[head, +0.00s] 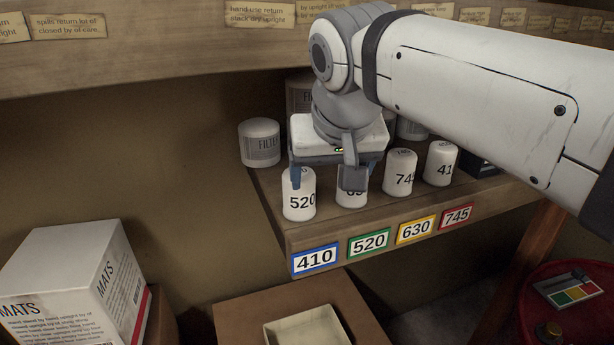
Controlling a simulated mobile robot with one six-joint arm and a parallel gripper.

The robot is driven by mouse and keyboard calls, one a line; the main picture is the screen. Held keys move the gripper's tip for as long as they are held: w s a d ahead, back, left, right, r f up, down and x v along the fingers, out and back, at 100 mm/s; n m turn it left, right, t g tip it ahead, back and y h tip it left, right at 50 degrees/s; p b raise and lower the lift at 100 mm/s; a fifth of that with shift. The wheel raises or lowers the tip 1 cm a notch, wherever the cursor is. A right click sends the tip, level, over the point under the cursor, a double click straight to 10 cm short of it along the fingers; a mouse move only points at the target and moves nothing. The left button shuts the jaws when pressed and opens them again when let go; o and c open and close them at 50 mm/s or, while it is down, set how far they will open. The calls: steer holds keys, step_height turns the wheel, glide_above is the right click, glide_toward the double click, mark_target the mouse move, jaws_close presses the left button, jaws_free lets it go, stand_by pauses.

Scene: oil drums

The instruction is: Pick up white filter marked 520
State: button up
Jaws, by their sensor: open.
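The white filter marked 520 (299,204) stands upright at the left end of the front row on the wooden shelf (272,210). My gripper (325,182) points down over the left part of this row, with its jaws apart. Its left finger overlaps the top of the 520 filter in the picture; I cannot tell whether they touch. Its right finger covers part of the neighbouring white filter (350,201), whose number is partly hidden. Nothing shows held between the fingers.
White filters marked 745 (400,174) and 41, cut off (441,163), stand to the right. A larger canister (259,143) stands behind left. Coloured number labels (369,243) line the shelf edge. An open tray (306,328) sits below, with a MATS box (75,285) left.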

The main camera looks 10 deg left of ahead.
mark_target(303, 181)
step_height(303, 181, up, 3)
steer(key=a, duration=0.3)
steer(key=x, duration=0.3)
steer(key=p+x, duration=0.1)
steer(key=x, duration=0.2)
steer(key=shift+s+a+f, duration=0.1)
steer(key=shift+a, duration=0.15)
steer(key=shift+y, duration=0.3)
steer(key=x, duration=0.3)
steer(key=p+x, duration=0.1)
steer(key=shift+a, duration=0.35)
steer(key=shift+w+f, duration=0.4)
steer(key=shift+f, duration=0.05)
steer(key=shift+c, duration=0.6)
steer(key=c, duration=1.1)
steer(key=shift+r, duration=0.1)
